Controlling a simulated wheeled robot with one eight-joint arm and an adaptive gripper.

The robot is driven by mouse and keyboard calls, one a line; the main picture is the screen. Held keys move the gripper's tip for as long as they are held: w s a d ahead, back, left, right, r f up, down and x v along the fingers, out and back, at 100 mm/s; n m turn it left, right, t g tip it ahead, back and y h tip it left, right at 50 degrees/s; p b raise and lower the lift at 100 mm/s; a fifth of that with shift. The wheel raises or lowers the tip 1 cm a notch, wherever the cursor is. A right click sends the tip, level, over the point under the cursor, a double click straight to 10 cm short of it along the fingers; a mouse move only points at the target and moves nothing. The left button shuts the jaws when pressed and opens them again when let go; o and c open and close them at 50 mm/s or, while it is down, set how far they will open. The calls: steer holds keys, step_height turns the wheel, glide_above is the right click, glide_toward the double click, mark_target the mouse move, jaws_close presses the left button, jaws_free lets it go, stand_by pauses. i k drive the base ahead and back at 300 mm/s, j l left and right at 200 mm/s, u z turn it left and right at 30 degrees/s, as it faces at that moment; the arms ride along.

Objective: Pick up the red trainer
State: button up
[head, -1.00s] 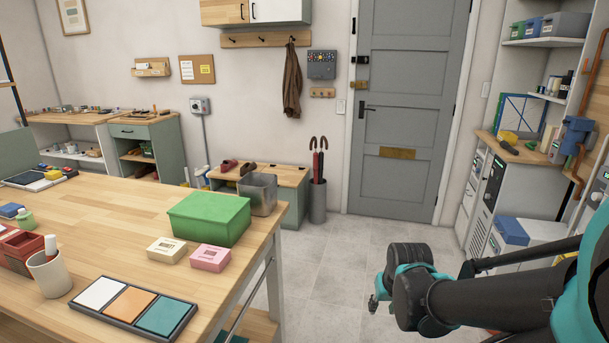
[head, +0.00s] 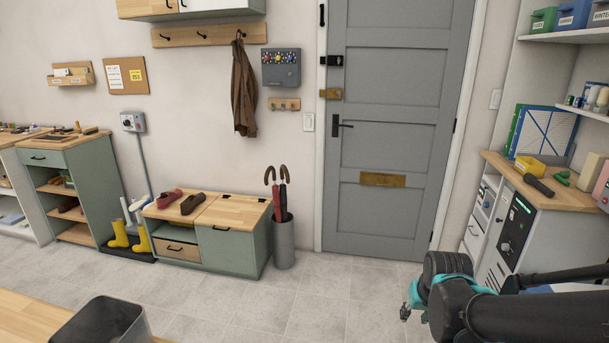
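A red shoe (head: 170,199), which fits the red trainer, lies on the left part of the low shoe bench (head: 236,211) against the back wall. A brown shoe (head: 193,204) lies just to its right on the same top. My arm reaches in from the lower right. My gripper (head: 407,312) is partly visible at its end, in front of the door and well to the right of and nearer than the bench. Its fingers are too small and turned away to tell open from shut. Nothing shows touching the red shoe.
Yellow boots (head: 118,234) stand left of the bench, and an umbrella stand (head: 284,243) stands at its right. A table edge with a dark bin (head: 100,322) is at lower left. Grey floor (head: 300,300) is clear before the bench. A cabinet (head: 520,225) stands right.

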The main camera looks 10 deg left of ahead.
mark_target(166, 198)
steer(key=i+j+u, duration=0.2)
steer(key=i+u, duration=0.3)
steer(key=i+l+u, duration=0.1)
steer(key=i+u, duration=0.35)
steer(key=i, duration=0.25)
steer(key=i+l+u, duration=0.3)
steer(key=i+u, duration=0.2)
steer(key=i+j+u, duration=0.2)
steer(key=i, duration=0.45)
steer(key=i+u, duration=0.15)
steer(key=i, duration=0.55)
steer(key=i+j+z, duration=0.45)
steer(key=i+j, duration=0.25)
steer(key=i+j+z, duration=0.25)
steer(key=j, duration=0.3)
